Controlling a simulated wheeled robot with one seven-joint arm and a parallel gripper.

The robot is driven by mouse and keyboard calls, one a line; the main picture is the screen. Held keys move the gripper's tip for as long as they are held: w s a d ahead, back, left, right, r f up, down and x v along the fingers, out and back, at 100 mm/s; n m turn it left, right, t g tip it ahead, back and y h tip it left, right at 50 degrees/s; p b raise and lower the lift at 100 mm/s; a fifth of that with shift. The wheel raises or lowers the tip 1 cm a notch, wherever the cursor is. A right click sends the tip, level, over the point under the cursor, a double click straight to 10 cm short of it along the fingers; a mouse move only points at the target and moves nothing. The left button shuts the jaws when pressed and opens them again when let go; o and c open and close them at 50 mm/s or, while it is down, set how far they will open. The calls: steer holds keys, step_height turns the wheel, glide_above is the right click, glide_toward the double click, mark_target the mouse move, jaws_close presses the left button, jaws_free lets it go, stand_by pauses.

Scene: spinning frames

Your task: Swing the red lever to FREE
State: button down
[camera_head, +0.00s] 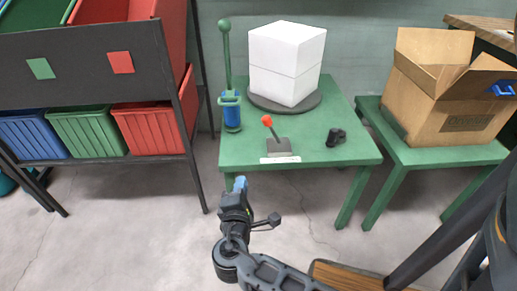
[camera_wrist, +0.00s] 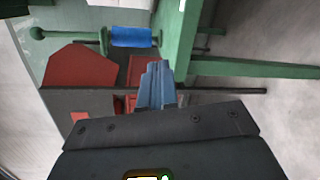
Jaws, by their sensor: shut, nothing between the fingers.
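The red lever (camera_head: 267,121) has a red knob on a thin stem and rises from a grey base (camera_head: 279,147) near the front edge of the green table. The stem leans to the left in the head view. A small white label (camera_head: 280,159) lies in front of the base, its text too small to read. My gripper (camera_head: 240,184) is shut and empty, in front of and below the table's front left edge, apart from the lever. In the wrist view its blue-grey fingers (camera_wrist: 157,84) are together. The lever does not show in the wrist view.
On the green table (camera_head: 345,122) stand a white block (camera_head: 287,62) on a dark disc, a green post with a blue spool (camera_head: 231,112), and a small black part (camera_head: 335,137). A bin rack (camera_head: 90,90) stands left, an open cardboard box (camera_head: 440,90) right.

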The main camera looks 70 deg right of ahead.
mark_target(272, 131)
steer(key=d+r+g+h, duration=0.1)
steer(key=w+d+r+g+h+b, duration=0.1)
steer(key=w+d+m+h, duration=0.1)
steer(key=shift+d+r+g+h+b, duration=0.3)
steer(key=shift+d+r+g+b, duration=0.1)
steer(key=d, duration=0.3)
steer(key=d+b, duration=0.1)
steer(key=d, duration=0.2)
steer(key=w+d+r, duration=0.1)
steer(key=d, duration=0.2)
steer(key=shift+b, duration=0.35)
steer(key=d, duration=0.1)
steer(key=s+d+r, duration=0.1)
steer(key=d, duration=0.1)
steer(key=shift+s, duration=0.3)
steer(key=shift+s+d+r, duration=0.3)
steer(key=shift+d+r, duration=0.05)
steer(key=shift+d, duration=0.05)
